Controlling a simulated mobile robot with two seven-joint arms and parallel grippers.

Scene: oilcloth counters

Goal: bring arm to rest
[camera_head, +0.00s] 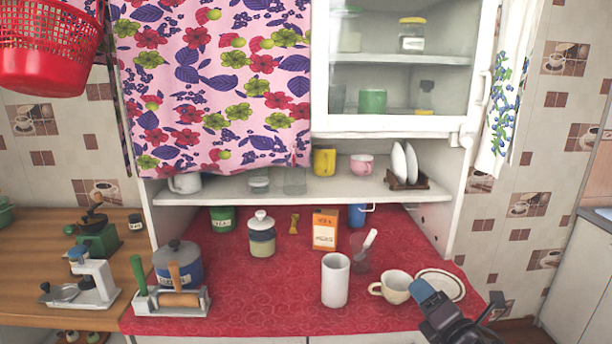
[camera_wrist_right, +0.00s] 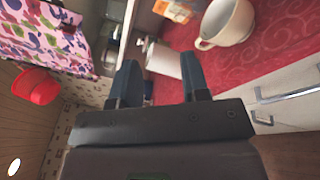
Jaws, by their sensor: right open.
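My right gripper (camera_head: 462,310) is at the lower right of the head view, over the front right edge of the red oilcloth counter (camera_head: 240,305). In the right wrist view its two dark blue fingers (camera_wrist_right: 160,85) stand apart with nothing between them. In the head view it is just right of a cream cup (camera_head: 395,288) and in front of a white plate (camera_head: 447,283). The cup also shows in the right wrist view (camera_wrist_right: 228,25), apart from the fingers. My left gripper is in neither view.
A white cylinder (camera_head: 335,281) stands left of the cup. A glass with a spoon (camera_head: 362,257), an orange box (camera_head: 325,229), a jar (camera_head: 262,238) and a blue pot (camera_head: 178,265) stand further left or back. A white cupboard shelf (camera_head: 235,192) overhangs the counter. Middle front cloth is clear.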

